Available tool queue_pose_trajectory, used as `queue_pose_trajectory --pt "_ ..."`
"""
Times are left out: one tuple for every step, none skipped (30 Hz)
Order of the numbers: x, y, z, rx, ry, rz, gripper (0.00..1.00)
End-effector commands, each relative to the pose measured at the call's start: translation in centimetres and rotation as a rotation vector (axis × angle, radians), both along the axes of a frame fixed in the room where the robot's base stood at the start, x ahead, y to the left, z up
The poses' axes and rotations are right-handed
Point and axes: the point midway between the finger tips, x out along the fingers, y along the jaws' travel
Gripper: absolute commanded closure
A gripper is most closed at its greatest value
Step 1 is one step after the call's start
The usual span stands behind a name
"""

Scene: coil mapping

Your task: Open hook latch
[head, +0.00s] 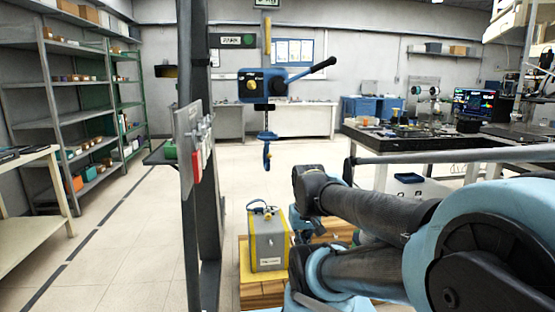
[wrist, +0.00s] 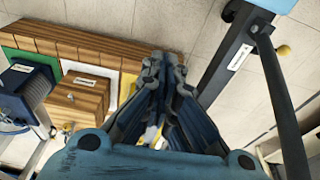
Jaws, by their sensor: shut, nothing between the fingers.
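A blue hook (head: 267,148) hangs below a blue lever hoist (head: 262,85) in the head view, well above the floor. Its latch is too small to make out, so I cannot tell if it is open or shut. My gripper (wrist: 165,58) shows in the wrist view with its dark fingers drawn together and empty. In the head view my arm fills the lower right, and I cannot make out the gripper's fingers there. The hook is not identifiable in the wrist view, so I see no contact between it and the gripper.
A grey and yellow box (head: 268,245) with a blue fitting on top stands below the hook on a wooden base. A dark upright post (head: 205,200) rises to its left. Wooden blocks (wrist: 75,98) lie left in the wrist view. Shelves (head: 65,115) stand far left.

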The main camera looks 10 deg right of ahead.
Motion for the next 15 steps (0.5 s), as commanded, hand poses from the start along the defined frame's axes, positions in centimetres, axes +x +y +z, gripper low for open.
queue_pose_trajectory --pt "0.0 0.0 0.0 0.000 0.000 0.000 1.00" --pt "0.0 0.0 0.0 0.000 0.000 0.000 1.00" --pt "-0.2 0.0 0.2 0.001 -0.003 -0.001 1.00" --pt "-0.6 0.1 0.5 0.004 -0.010 -0.002 1.00" --pt "-0.6 0.1 0.6 0.008 -0.013 -0.005 1.00" --pt "-0.4 0.3 0.8 0.017 -0.015 -0.009 1.00" --pt "-0.2 0.4 1.0 0.026 -0.017 -0.014 1.00" --pt "0.2 0.6 1.2 0.038 -0.018 -0.020 1.00" --pt "0.8 0.9 1.5 0.057 -0.021 -0.030 1.00" --pt "1.4 1.2 1.8 0.074 -0.025 -0.037 1.00" --pt "2.0 1.5 2.2 0.094 -0.028 -0.047 1.00" --pt "2.9 1.9 2.7 0.122 -0.034 -0.063 1.00" --pt "3.6 2.2 3.1 0.145 -0.038 -0.075 1.00" --pt "4.3 2.6 3.5 0.170 -0.043 -0.086 1.00" --pt "5.4 3.0 4.0 0.202 -0.048 -0.105 1.00"
